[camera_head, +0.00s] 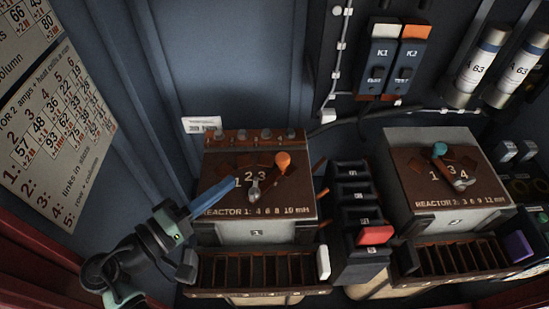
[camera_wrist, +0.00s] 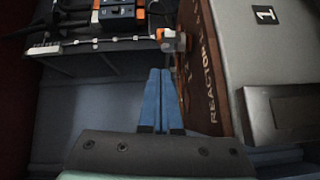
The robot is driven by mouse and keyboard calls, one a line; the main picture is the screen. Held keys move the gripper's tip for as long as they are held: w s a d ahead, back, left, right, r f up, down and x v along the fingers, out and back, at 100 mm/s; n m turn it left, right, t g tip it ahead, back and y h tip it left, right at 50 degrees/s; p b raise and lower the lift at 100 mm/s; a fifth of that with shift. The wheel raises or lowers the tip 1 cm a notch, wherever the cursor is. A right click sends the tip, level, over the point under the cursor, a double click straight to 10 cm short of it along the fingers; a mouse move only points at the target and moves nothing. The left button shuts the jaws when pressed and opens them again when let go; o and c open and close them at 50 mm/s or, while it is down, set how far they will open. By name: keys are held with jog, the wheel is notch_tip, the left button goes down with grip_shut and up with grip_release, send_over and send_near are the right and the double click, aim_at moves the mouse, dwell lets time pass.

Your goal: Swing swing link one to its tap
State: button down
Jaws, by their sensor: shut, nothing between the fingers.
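Swing link one, with an orange knob (camera_head: 283,159), sits on top of the brown panel of reactor 1 (camera_head: 225,200). Its grey metal end (camera_head: 255,188) lies near the front middle of the panel, by the numbers 1, 2 and 3. Which tap it touches I cannot tell. My gripper (camera_head: 234,181) has blue fingers, shut and empty, at the left side of the panel, apart from the knob. In the wrist view the closed fingers (camera_wrist: 160,72) point at a small orange and white part (camera_wrist: 172,42), which I cannot name surely. The panel edge (camera_wrist: 205,85) is at their right.
A second reactor box (camera_head: 440,185) with a teal-knobbed link (camera_head: 439,149) stands at the right. A black column of blocks with a red one (camera_head: 375,235) stands between the boxes. A slotted tray (camera_head: 255,270) lies in front. Wall charts (camera_head: 60,120) hang at the left.

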aim_at(268, 177)
jog(key=x, duration=0.9)
jog(key=shift+w+d, duration=0.25)
jog(key=shift+d, duration=0.05)
